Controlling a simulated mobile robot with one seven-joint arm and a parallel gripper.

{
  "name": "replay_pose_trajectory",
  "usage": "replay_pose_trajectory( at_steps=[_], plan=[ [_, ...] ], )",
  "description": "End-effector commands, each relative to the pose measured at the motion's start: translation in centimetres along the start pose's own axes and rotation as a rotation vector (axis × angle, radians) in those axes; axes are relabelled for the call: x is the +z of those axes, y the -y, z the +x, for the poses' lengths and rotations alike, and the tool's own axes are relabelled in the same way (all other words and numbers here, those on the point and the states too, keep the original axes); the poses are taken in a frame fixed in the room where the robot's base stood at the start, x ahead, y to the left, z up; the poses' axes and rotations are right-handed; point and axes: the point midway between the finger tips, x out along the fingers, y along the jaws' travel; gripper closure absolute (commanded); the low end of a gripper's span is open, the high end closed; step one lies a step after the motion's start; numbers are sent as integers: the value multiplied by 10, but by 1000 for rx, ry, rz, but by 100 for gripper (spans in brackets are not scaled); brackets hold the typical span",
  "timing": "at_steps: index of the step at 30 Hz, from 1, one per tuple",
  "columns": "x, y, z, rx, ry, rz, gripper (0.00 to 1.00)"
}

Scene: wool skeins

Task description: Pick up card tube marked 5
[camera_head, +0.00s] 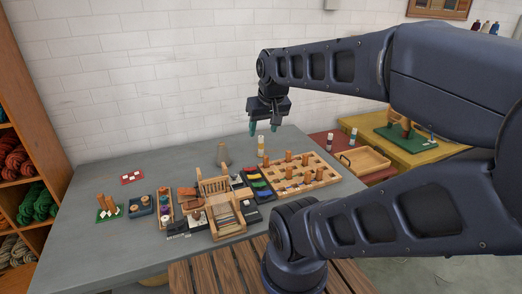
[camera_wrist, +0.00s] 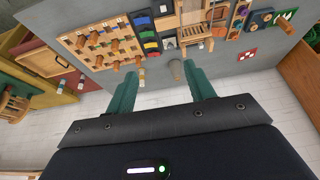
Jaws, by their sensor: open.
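No number can be read on any tube, so I cannot tell which one is marked 5. A pale tube with a yellowish band (camera_head: 261,146) stands at the back of the grey table; in the wrist view it (camera_wrist: 142,77) shows between the fingers, nearer the left one. Two more banded tubes, one dark and white (camera_head: 330,141) and one white and dark (camera_head: 353,136), stand to the right on or near the red surface. My gripper (camera_head: 264,128) is open and empty, in the air above the back of the table; its teal fingers (camera_wrist: 163,88) point toward the table.
A grey-brown cone (camera_head: 223,156) stands left of the pale tube. A wooden pegboard (camera_head: 325,176), a small loom (camera_head: 216,186) and a tray of coloured pieces (camera_head: 257,184) fill the table's middle. A wooden tray (camera_head: 363,160) lies right. The table's left front is clear.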

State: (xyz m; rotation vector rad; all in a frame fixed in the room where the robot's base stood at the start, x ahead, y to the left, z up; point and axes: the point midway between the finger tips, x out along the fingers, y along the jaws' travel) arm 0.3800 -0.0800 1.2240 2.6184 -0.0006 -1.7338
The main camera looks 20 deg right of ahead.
Motion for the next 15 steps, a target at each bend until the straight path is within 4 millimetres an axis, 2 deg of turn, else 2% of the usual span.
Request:
replay_pose_trajectory(
  at_steps=[5,15],
  plan=[
    [-18,-3,5,-1,4,20,46],
    [-98,-21,39,5,13,120,46]
  ],
)
